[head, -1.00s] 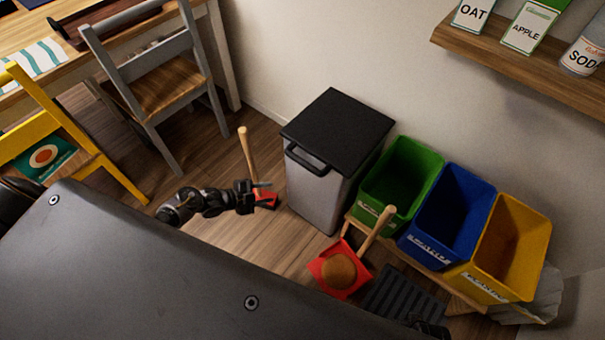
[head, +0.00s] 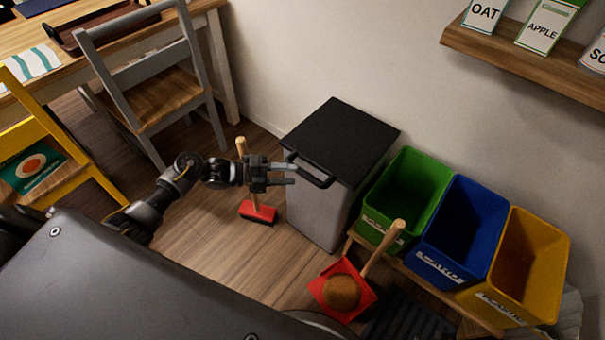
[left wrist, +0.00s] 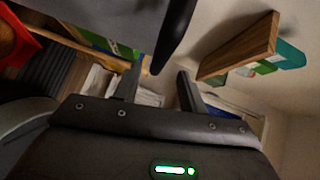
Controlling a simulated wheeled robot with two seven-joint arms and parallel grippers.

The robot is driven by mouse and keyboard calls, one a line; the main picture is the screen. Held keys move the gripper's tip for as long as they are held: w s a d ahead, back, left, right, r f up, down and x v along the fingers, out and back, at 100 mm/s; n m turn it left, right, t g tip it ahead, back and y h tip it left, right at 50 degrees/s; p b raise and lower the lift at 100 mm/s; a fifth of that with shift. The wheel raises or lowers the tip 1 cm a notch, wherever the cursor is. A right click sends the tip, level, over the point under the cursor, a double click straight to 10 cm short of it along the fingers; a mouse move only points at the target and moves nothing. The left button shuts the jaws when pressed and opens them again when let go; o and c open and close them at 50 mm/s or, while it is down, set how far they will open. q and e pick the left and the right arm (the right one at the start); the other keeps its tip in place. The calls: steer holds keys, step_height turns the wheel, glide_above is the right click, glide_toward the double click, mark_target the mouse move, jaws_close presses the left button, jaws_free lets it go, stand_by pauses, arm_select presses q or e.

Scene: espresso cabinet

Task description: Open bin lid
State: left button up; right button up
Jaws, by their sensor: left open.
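The bin (head: 316,213) is a light grey box with a flat black lid (head: 340,135), which is closed. A black bar handle (head: 318,181) sticks out from the lid's front edge. My left gripper (head: 294,174) is open at the left end of this handle, with its fingers pointing right. I cannot tell whether the fingers touch the handle. In the left wrist view, a dark bar that looks like the handle (left wrist: 176,30) lies just beyond the open fingers (left wrist: 158,82), with nothing between them. My right gripper is not in view.
A red brush (head: 258,212) stands on the floor below my left gripper. A red dustpan (head: 322,290) holding a brown round thing lies in front. Green (head: 410,180), blue (head: 457,225) and yellow (head: 520,265) open bins stand right of the bin. A grey chair (head: 160,95) is at left.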

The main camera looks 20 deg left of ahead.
mark_target(301, 175)
arm_select(q)
steer(key=x, duration=0.5)
steer(key=shift+w+d, duration=0.2)
steer(key=shift+d, duration=0.15)
steer(key=shift+c, duration=0.2)
jaws_close()
